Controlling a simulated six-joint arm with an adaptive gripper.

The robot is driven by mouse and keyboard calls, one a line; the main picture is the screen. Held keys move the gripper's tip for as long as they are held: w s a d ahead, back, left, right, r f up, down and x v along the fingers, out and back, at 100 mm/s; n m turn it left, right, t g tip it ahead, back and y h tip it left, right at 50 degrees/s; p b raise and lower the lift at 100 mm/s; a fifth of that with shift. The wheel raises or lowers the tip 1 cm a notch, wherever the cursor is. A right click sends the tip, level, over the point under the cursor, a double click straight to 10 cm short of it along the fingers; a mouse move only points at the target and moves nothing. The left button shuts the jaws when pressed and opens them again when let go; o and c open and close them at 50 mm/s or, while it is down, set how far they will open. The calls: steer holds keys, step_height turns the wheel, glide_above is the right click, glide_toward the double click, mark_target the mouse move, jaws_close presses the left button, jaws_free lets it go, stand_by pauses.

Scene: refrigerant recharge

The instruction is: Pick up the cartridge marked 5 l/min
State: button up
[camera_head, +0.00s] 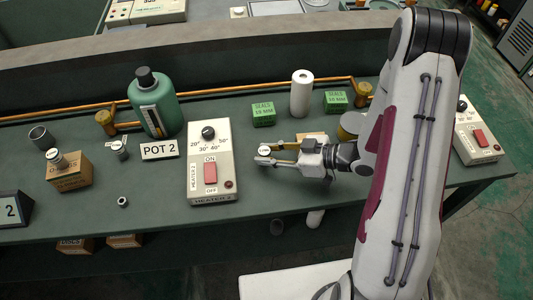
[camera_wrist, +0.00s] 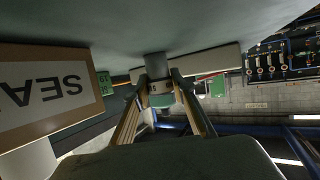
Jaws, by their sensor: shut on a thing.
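My gripper (camera_head: 264,156) reaches left over the bench to the right of the heater 2 box. It is shut on a small cartridge (camera_head: 264,151) with a pale round top. In the wrist view the cartridge (camera_wrist: 157,72) is a grey cylinder with a lighter marked band and a green part, between the two fingers of my gripper (camera_wrist: 160,98). Its marking is too small to read surely. I cannot tell whether it touches the bench.
The heater 2 box (camera_head: 210,160) stands close left of my gripper. Beyond are a green bottle (camera_head: 155,103), a green seals box (camera_head: 263,114) and a white roll (camera_head: 301,94). A cardboard box (camera_head: 69,172) stands far left. A carton (camera_wrist: 48,93) fills the wrist view's left.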

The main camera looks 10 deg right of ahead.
mark_target(269, 151)
steer(key=shift+r, duration=0.2)
steer(key=shift+r, duration=4.75)
